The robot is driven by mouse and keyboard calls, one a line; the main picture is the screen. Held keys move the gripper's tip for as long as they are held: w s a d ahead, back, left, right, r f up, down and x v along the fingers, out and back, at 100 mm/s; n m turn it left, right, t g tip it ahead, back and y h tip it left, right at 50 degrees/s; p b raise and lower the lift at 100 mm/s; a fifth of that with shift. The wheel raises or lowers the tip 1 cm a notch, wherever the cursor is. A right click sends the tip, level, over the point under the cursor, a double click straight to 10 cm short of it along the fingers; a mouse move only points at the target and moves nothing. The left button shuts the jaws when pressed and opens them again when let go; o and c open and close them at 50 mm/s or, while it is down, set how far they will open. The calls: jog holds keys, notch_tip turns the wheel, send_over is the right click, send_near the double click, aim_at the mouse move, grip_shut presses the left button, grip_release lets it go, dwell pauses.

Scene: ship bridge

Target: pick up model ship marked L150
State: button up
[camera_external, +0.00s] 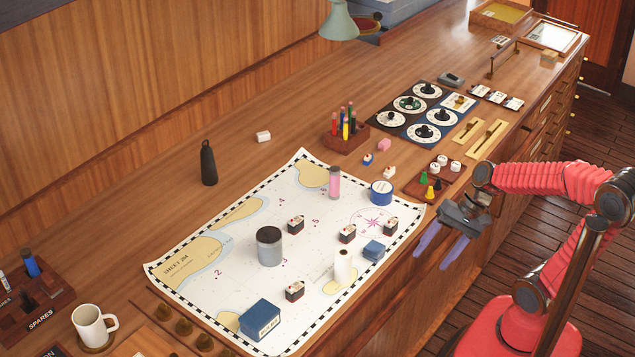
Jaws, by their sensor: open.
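Several small dark model ships with pale and reddish tops stand on the sea chart (215,291). One ship (295,224) is near the chart's middle, and another ship (347,234) is to its right. A further ship (391,227) stands near the chart's right edge, and one more ship (295,291) is nearer the front. Their markings are too small to read, so I cannot tell which is L150. My gripper (434,258), with purple fingers, is open and empty. It appears beyond the counter's front edge, to the right of the chart, apart from the ships.
On the chart stand a grey canister (270,246), a pink-filled bottle (334,183), a blue tin (381,193), a white cylinder (343,267), a small blue box (374,251) and a larger blue box (260,319). A tray of pegs (435,183) lies near my gripper.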

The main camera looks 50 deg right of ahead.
jog(key=w+m+t+y, duration=0.2)
jog(key=w+m+y, duration=0.15)
jog(key=m, duration=0.25)
jog(key=m+t+h, duration=0.2)
jog(key=m+t, duration=0.4)
jog(key=m, duration=0.7)
send_near(397, 223)
jog(key=shift+y, duration=0.25)
jog(key=x, duration=0.4)
jog(key=shift+d+f, duration=0.2)
jog(key=shift+f, duration=0.05)
jog(key=shift+w+a, duration=0.1)
jog(key=shift+w, duration=0.05)
jog(key=shift+w+a+f, duration=0.3)
jog(key=shift+w+a, duration=0.05)
jog(key=shift+w, duration=0.2)
jog(key=shift+x, duration=2.95)
